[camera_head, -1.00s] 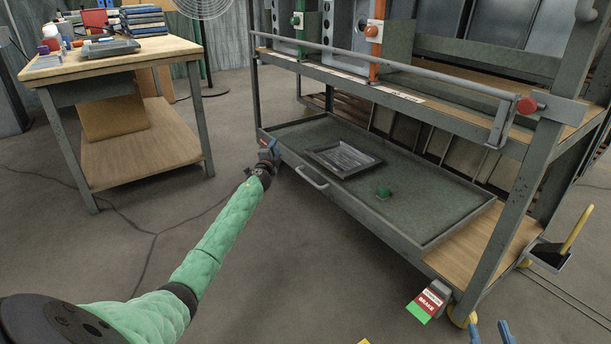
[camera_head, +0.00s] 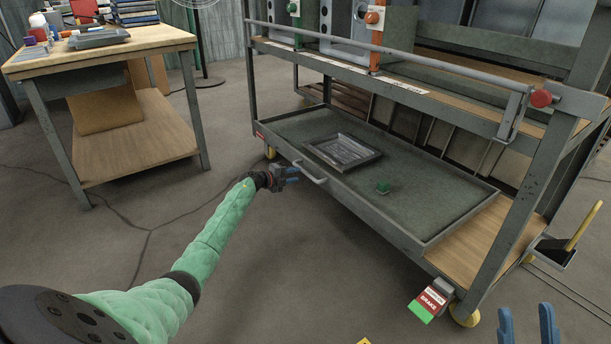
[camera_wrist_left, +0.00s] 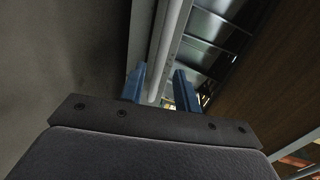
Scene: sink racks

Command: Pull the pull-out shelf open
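The pull-out shelf (camera_head: 420,238) is a grey-green tray low in the metal rack, with a bar handle (camera_head: 313,175) on its front face. My left gripper (camera_head: 296,174) is at the left end of this handle, with its blue fingers pointing toward it. In the left wrist view the fingers (camera_wrist_left: 161,87) are apart, and a pale grey bar (camera_wrist_left: 168,45) runs between them in the picture. I cannot tell whether they touch it. My right gripper (camera_head: 527,320) shows at the bottom right edge with two blue fingers spread apart, nothing between them.
A workbench (camera_head: 100,50) stands at left. A brake pedal (camera_head: 429,300) and yellow caster (camera_head: 465,316) are at the rack's near corner. Floor before the shelf is clear.

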